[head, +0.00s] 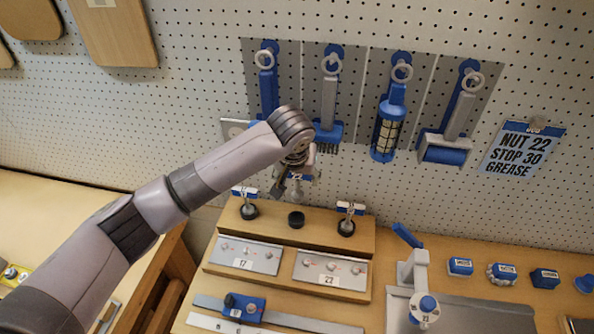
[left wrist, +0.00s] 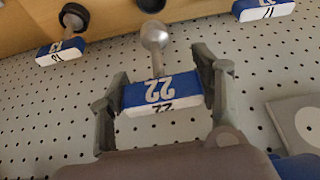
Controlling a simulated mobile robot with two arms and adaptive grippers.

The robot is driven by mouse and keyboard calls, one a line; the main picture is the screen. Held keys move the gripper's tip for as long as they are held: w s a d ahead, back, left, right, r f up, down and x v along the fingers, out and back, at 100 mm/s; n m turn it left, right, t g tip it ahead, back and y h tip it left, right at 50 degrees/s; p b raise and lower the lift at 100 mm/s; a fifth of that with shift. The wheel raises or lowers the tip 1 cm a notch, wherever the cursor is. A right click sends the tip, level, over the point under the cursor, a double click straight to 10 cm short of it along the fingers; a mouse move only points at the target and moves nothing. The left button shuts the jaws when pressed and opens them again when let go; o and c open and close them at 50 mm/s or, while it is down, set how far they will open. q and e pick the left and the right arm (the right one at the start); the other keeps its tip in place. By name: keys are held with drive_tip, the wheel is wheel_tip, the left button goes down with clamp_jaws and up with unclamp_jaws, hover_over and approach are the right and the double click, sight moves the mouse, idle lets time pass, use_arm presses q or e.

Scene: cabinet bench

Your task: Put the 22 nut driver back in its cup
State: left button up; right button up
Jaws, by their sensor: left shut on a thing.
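The 22 nut driver (left wrist: 160,92) has a blue and white handle marked 22 and a grey shaft with a round socket end; it also shows small in the head view (head: 296,188). My left gripper (left wrist: 165,92) is shut on its handle, one finger on each side. In the head view my left gripper (head: 296,168) holds it above the wooden block (head: 325,234), socket end down, apart from it. The empty black cup (head: 296,219) is just below the driver; its edge shows in the left wrist view (left wrist: 150,4). My right gripper is not in view.
Two other nut drivers stand in cups, left (head: 247,205) and right (head: 348,218) of the empty one. Plates marked 17 (head: 245,254) and 22 (head: 330,270) lie in front. Brushes and other tools hang on the pegboard behind.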

sight(296, 194)
use_arm(q)
drive_tip(key=shift+w+a+f+b, duration=0.1)
drive_tip(key=shift+a+f+b, duration=0.05)
drive_tip(key=shift+f+b, duration=0.3)
wheel_tip(296, 194, down, 4)
drive_tip(key=b, duration=0.4)
drive_tip(key=shift+r+b, duration=0.1)
drive_tip(key=shift+b, duration=0.25)
drive_tip(key=shift+f, duration=1.15)
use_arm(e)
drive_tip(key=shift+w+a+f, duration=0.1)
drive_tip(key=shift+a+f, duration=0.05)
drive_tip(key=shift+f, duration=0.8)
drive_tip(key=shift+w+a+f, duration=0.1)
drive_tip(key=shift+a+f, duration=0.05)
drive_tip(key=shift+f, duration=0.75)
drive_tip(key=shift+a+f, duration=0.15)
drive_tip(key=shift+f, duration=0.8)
use_arm(q)
drive_tip(key=shift+p, duration=0.45)
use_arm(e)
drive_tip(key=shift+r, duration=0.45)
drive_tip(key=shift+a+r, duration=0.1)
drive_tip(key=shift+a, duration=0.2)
use_arm(q)
drive_tip(key=shift+p, duration=0.65)
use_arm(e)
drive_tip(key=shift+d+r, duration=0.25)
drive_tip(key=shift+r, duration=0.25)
